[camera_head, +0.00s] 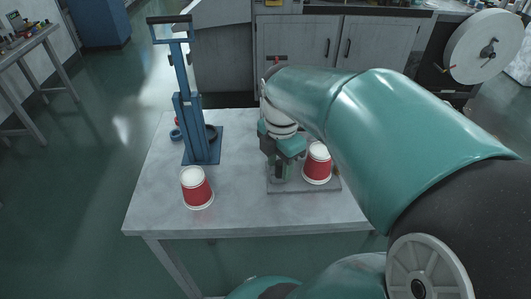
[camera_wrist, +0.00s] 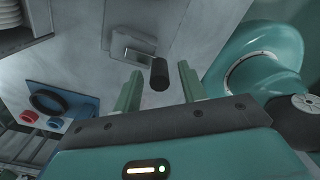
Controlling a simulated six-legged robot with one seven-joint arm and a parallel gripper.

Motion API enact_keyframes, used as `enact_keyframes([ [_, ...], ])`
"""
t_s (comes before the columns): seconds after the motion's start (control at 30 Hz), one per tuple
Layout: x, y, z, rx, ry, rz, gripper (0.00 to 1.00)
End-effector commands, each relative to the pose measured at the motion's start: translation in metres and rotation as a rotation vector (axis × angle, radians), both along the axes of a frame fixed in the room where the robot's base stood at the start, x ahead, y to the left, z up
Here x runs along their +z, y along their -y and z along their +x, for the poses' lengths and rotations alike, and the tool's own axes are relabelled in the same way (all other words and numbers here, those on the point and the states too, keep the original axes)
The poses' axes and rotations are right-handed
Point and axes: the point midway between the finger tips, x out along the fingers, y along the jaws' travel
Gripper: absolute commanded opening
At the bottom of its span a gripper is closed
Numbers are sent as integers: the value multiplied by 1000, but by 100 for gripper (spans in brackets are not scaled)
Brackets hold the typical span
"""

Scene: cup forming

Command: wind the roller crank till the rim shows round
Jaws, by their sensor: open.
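A black crank handle (camera_wrist: 159,74) on a short metal arm (camera_wrist: 133,48) shows in the wrist view. My gripper (camera_wrist: 160,86) is open, with one green finger on each side of the handle; I cannot tell whether either touches it. In the head view my gripper (camera_head: 281,172) is low over the left part of a grey base plate (camera_head: 305,187). A red cup (camera_head: 317,167) with white ends stands on that plate, right of my gripper. My arm hides the crank and most of the roller there. The cup's rim is too small to judge for roundness.
A second red and white cup (camera_head: 197,189) stands at the table's front left. A tall blue lever press (camera_head: 188,100) stands behind it; its blue base (camera_wrist: 76,108) shows in the wrist view. The table (camera_head: 240,213) is bare at the front middle. Cabinets (camera_head: 300,40) stand behind.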

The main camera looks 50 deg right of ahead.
Motion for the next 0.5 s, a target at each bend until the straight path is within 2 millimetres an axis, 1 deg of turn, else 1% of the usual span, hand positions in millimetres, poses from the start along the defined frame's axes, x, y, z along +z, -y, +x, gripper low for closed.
enact_keyframes([
  [0.2, 0, 0, 0, 0, 0, 0, 41],
  [0.23, 0, 0, 0, 0, 0, 0, 37],
  [0.27, 0, 0, 0, 0, 0, 0, 32],
  [0.4, 0, 0, 0, 0, 0, 0, 4],
  [0.43, 0, 0, 0, 0, 0, 0, 0],
  [0.5, 0, 0, 0, 0, 0, 0, 0],
])
